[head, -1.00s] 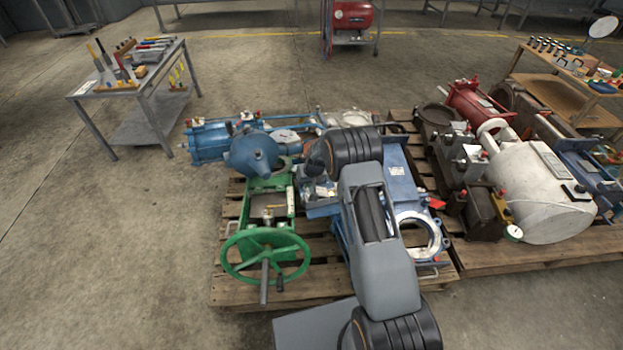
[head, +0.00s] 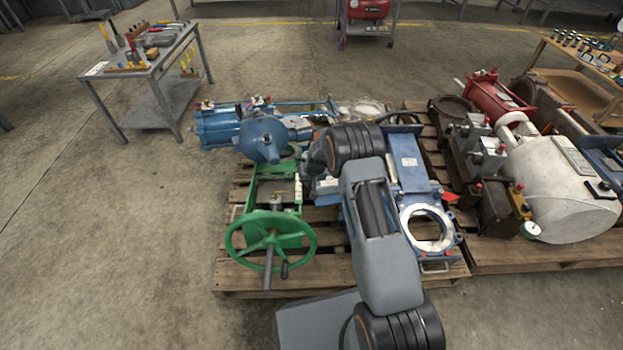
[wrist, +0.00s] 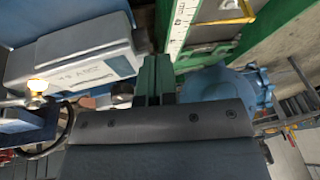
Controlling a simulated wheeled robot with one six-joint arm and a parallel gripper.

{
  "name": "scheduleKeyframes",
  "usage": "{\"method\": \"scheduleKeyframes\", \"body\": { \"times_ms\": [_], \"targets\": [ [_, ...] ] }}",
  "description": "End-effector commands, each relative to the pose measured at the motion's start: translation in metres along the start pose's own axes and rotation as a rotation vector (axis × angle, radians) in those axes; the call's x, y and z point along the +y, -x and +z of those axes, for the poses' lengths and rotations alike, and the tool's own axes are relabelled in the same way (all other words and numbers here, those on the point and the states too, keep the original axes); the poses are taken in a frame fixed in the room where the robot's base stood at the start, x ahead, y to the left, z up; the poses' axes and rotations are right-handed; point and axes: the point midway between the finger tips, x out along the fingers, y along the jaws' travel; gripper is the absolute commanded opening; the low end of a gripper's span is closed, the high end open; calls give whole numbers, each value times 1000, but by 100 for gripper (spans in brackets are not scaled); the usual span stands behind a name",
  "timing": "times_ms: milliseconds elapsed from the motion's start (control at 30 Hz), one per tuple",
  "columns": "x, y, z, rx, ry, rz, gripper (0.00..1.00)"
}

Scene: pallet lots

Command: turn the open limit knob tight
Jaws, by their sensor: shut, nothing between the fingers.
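My gripper (wrist: 156,80) shows in the wrist view as two dark green fingers close together, with nothing between them. A dark round knob (wrist: 122,93) is just left of the fingertips, beside a light grey labelled box (wrist: 85,58). I cannot tell whether this is the open limit knob, or whether the fingers touch it. In the head view my arm reaches over the blue actuator unit (head: 408,175) and hides my gripper. The green frame with its handwheel (head: 270,217) stands to the left of my arm.
A wooden pallet (head: 235,278) carries the machines. A second pallet with a white cylinder (head: 570,195) is on the right. A tool table (head: 165,62) stands back left; floor on the left is clear.

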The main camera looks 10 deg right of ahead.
Motion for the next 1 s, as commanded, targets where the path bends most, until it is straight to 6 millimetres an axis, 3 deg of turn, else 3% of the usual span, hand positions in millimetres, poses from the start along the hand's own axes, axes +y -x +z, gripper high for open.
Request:
{"method": "scheduleKeyframes", "body": {
  "times_ms": [333,467,700,1000],
  "targets": [
    [1,-2,1,1,-2,1,0],
    [-1,5,-2,2,-2,1,0],
    [-9,48,-15,5,-1,1,0],
    [-34,99,-13,4,-2,0,0]
  ]
}}
